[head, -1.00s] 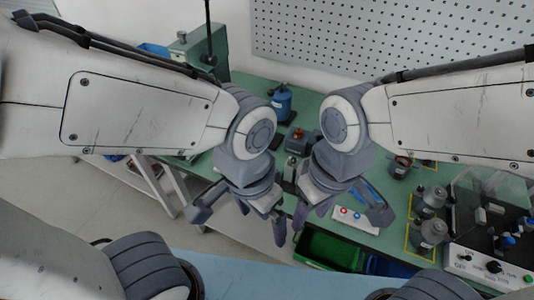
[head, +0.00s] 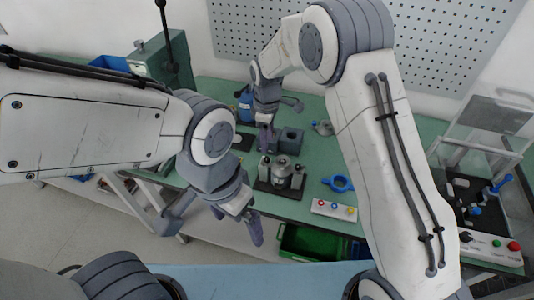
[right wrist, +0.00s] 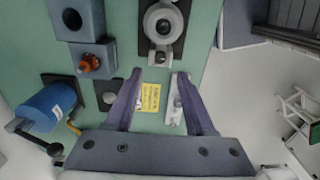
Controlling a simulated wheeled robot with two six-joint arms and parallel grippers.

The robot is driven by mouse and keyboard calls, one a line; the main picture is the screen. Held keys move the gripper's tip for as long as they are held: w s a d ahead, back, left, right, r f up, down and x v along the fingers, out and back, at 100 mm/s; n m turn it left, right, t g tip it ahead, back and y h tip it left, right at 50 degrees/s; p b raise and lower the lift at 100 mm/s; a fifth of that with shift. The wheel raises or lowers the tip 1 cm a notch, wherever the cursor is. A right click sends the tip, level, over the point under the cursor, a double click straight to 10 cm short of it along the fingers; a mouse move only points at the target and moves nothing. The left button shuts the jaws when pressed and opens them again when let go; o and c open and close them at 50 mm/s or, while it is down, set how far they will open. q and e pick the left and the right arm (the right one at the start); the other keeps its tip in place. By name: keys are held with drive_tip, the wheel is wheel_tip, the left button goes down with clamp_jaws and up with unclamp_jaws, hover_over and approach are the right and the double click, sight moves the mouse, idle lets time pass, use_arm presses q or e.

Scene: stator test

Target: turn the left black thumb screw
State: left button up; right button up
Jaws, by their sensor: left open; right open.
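The fixture, a round metal part on a black base plate (head: 280,188) with small upright posts at its sides, stands mid-table in the head view. Its plate and ring-shaped metal part (right wrist: 163,22) show at the top of the right wrist view. I cannot make out the left black thumb screw for certain. My right gripper (head: 265,137) is open and empty, behind and left of the fixture in the head view. In the right wrist view its fingertips (right wrist: 159,77) point toward the fixture's plate, apart from it. My left gripper (head: 237,222) is open and empty at the table's front edge.
A grey block (head: 290,140) stands behind the fixture. A blue ring tool (head: 338,183) and a button strip (head: 334,210) lie right. A green bin (head: 310,243) is in front; a test box (head: 490,245) is far right.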

sight(267, 158)
wheel_tip(267, 158, down, 8)
drive_tip(key=shift+r+p, duration=0.25)
drive_tip(key=shift+p, duration=0.6)
clamp_jaws()
